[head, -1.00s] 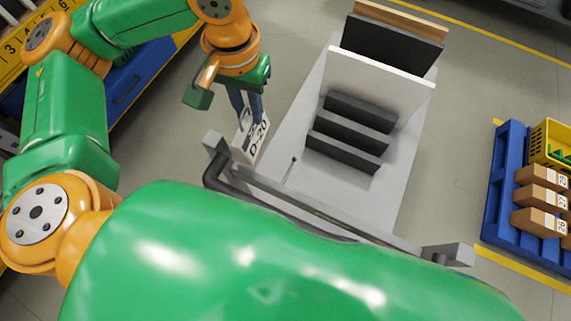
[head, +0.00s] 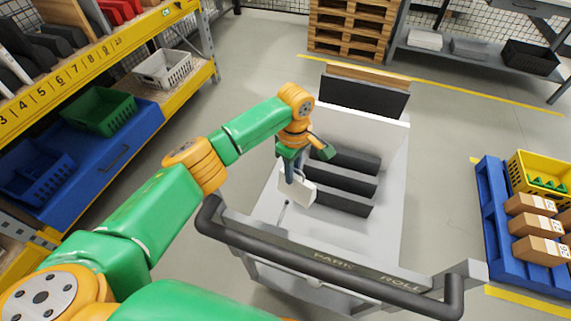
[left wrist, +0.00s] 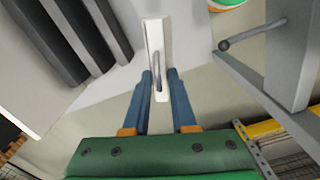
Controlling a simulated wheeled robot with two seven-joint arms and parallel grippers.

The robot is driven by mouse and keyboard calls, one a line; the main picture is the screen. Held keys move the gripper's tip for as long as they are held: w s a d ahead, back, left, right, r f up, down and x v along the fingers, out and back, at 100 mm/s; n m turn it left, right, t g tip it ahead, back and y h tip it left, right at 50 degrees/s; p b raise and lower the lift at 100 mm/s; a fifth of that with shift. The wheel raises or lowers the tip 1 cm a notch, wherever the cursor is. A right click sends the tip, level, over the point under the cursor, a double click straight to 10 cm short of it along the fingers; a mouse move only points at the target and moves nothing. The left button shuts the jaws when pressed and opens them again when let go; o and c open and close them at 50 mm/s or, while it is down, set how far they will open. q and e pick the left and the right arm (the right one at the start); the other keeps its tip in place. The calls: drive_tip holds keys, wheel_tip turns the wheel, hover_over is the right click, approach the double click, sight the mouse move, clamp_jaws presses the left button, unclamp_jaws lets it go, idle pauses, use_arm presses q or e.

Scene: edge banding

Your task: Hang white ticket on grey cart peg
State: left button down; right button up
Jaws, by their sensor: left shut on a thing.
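The white ticket (head: 301,190) hangs from my left gripper (head: 292,168), above the near left part of the grey cart (head: 389,240). In the left wrist view, the ticket (left wrist: 153,38) shows nearly edge-on between the blue fingertips of my left gripper (left wrist: 160,76), which is shut on its top. The grey peg (head: 283,213) is a thin rod with a round tip, just left of and nearer than the ticket. The peg (left wrist: 242,40) also shows in the left wrist view, to the right of the ticket and apart from it. My right gripper is out of view.
Dark slotted blocks (head: 345,180) stand on the cart right of the ticket, with a white panel (head: 365,130) behind. The cart's dark push handle (head: 330,272) runs along the near side. A blue pallet with boxes (head: 500,225) stands right. Yellow shelving (head: 105,55) stands left.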

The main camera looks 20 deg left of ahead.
use_arm(q)
drive_tip(key=shift+s+f, duration=0.15)
drive_tip(key=shift+f, duration=0.1)
drive_tip(key=shift+s+a+p, duration=0.15)
drive_tip(key=shift+s+p, duration=0.15)
drive_tip(key=shift+p, duration=0.6)
drive_tip(key=shift+s+p, duration=0.6)
drive_tip(key=s+f+p, duration=0.2)
drive_tip(key=s+p, duration=0.2)
drive_tip(key=s, duration=0.5)
drive_tip(key=shift+a, duration=0.2)
drive_tip(key=shift+w, duration=0.1)
